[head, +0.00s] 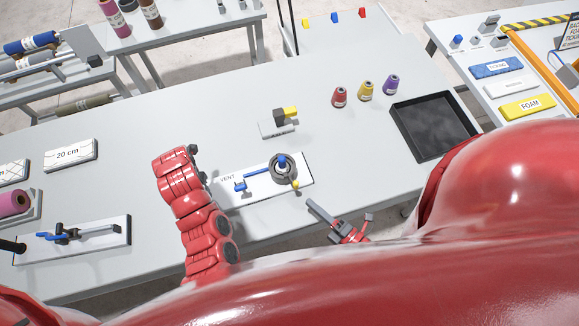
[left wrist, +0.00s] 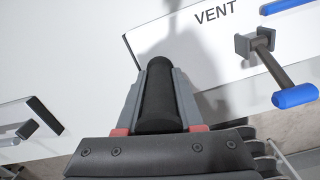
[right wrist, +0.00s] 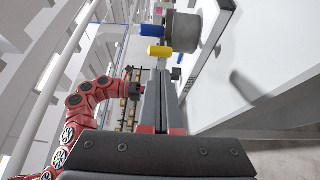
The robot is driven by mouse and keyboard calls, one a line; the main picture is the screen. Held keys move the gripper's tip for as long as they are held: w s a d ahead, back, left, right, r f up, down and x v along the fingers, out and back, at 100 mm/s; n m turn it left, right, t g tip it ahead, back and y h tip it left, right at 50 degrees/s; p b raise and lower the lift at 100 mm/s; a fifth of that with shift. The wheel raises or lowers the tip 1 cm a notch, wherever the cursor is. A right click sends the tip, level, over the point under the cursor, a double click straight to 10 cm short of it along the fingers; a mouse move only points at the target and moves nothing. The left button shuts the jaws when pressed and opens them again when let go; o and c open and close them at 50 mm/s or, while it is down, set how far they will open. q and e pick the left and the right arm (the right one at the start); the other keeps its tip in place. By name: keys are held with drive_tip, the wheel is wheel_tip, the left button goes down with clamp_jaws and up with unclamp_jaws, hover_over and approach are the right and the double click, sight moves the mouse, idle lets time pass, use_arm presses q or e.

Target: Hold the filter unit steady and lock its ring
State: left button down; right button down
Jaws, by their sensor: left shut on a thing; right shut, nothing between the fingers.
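The filter unit (head: 284,172) sits on the white board marked VENT (head: 222,199), with a grey round ring, a blue knob (head: 282,160) on top and a yellow tab (head: 295,184) at its near side. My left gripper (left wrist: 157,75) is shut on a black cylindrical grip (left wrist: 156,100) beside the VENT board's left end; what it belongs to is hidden. My right gripper (head: 313,204) is shut and empty, apart from the unit on its near right side. The right wrist view shows the unit (right wrist: 187,32) and its yellow tab (right wrist: 155,51) beyond the fingers.
A blue-ended lever (head: 240,186) lies on the VENT board's left part. Behind it is a small block with a yellow end (head: 290,111). Several coloured cones (head: 364,91) and a black tray (head: 433,126) stand to the right. Another lever board (head: 118,232) lies at left.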

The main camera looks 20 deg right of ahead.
use_arm(q)
drive_tip(key=shift+s+f, duration=0.2)
drive_tip(key=shift+s, duration=0.05)
drive_tip(key=shift+c, duration=2.4)
unclamp_jaws()
drive_tip(key=shift+w, duration=0.15)
drive_tip(key=shift+r, duration=0.1)
use_arm(e)
drive_tip(key=v, duration=0.4)
drive_tip(key=shift+w+d, duration=0.15)
drive_tip(key=shift+d, duration=0.05)
use_arm(q)
drive_tip(key=shift+w+r, duration=0.1)
